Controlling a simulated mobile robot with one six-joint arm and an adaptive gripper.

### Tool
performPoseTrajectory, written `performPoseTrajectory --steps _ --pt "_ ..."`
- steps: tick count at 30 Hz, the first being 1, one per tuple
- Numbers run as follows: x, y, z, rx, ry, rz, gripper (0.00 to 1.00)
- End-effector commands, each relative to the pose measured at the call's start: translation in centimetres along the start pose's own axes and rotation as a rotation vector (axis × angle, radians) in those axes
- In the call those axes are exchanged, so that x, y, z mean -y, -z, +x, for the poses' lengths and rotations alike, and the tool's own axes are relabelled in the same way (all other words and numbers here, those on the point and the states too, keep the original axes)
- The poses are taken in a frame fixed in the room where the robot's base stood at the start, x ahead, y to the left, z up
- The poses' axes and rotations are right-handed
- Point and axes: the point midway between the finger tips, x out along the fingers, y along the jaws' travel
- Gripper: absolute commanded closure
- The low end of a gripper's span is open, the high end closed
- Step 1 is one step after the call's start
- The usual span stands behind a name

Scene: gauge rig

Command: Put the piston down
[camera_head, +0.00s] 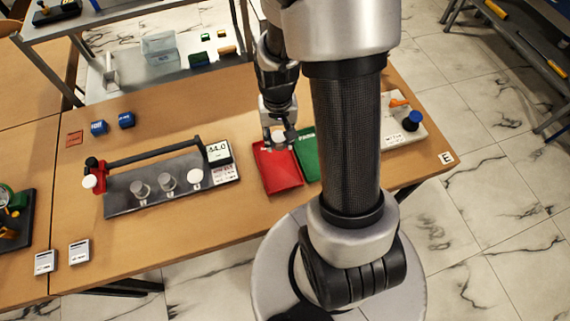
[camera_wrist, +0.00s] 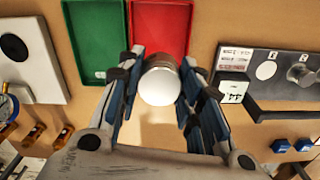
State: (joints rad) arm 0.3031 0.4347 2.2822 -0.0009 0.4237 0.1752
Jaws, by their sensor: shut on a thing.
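My gripper (camera_head: 279,138) is shut on the piston, a short metallic cylinder with a white rounded end (camera_wrist: 160,84). In the wrist view the piston sits between the two fingers. In the head view it is a small pale shape (camera_head: 278,136) near the back end of the red tray (camera_head: 280,182); its height above the tray is hard to tell. The red tray also shows in the wrist view (camera_wrist: 160,28), with the green tray (camera_wrist: 95,40) beside it. The green tray (camera_head: 309,160) is partly hidden behind my arm in the head view.
The dark gauge rig (camera_head: 125,203) stands left of the trays, with two metal cylinders, a white disc, a display (camera_head: 217,152) and a long bar. A pale board with a blue knob (camera_head: 412,120) lies right. Blue blocks (camera_head: 98,127) lie at the back left.

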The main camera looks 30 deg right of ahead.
Motion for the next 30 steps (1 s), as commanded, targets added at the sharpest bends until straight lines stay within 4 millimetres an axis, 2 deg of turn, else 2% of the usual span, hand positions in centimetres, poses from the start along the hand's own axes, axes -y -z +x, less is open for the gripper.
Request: performPoseTrajectory --steps 1,3,9,12,15,20,27,30 --pt "0.0 -0.2 1.9 0.007 -0.001 0.0 0.93" --pt "0.0 -0.2 3.9 0.007 -0.001 0.0 0.93" --pt "0.0 -0.1 9.2 0.006 -0.001 -0.001 0.93" --pt "0.0 -0.1 11.3 0.004 -0.001 -0.001 0.93" --pt "0.0 0.0 12.5 0.002 0.0 -0.001 0.93" --pt "0.0 0.0 13.4 0.001 0.0 -0.001 0.93" --pt "0.0 -0.1 16.8 0.003 -0.001 -0.001 0.93" --pt "0.0 0.0 17.4 0.001 0.0 -0.001 0.93"
